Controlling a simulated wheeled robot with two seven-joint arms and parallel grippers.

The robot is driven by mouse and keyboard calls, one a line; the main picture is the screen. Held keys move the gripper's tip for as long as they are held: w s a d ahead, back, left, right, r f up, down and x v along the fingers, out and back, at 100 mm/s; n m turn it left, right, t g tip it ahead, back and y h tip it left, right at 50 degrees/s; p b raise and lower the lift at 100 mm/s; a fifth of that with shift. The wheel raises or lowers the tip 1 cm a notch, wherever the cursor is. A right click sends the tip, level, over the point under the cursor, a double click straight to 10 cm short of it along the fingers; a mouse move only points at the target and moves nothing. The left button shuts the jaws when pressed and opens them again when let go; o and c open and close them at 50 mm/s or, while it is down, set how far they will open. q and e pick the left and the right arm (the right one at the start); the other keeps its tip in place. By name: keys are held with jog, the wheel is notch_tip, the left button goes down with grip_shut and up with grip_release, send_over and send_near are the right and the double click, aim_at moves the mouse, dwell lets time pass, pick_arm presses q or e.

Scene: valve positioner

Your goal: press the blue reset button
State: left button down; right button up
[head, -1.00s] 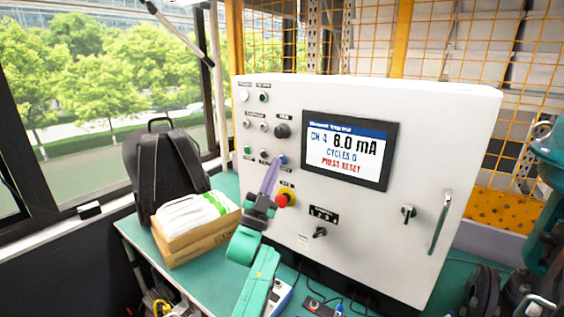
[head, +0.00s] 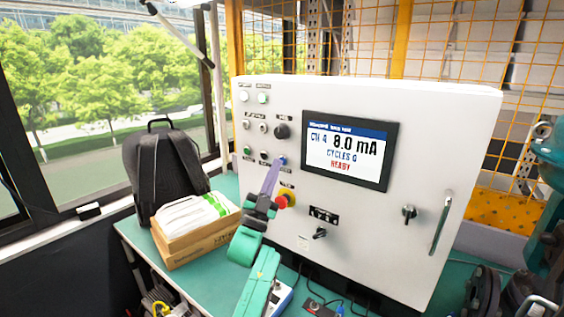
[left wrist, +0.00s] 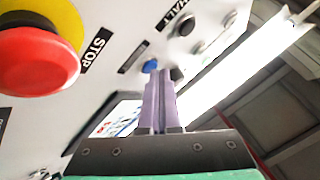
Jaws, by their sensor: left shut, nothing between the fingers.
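The blue reset button (head: 283,160) is on the white control cabinet's front, left of the screen, and it also shows in the left wrist view (left wrist: 150,66). My left gripper (head: 278,163) has its purple fingers shut and empty, with the tips right at the button in the head view. In the left wrist view the fingertips (left wrist: 158,82) are just below the button; I cannot tell whether they touch it. The screen (head: 345,150) reads "CH 4 8.0 mA", "CYCLES 0" and "READY". My right gripper is not in view.
The red stop button (head: 287,199) on its yellow ring sits just below and beside my left fingers, and shows large in the left wrist view (left wrist: 38,60). A black knob (head: 282,131) is above the blue button. A box (head: 195,240) and a backpack (head: 163,165) stand to the left.

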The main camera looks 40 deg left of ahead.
pick_arm(q)
jog(key=shift+s, duration=0.55)
jog(key=s+p, duration=0.2)
jog(key=s, duration=0.3)
dwell(0.8)
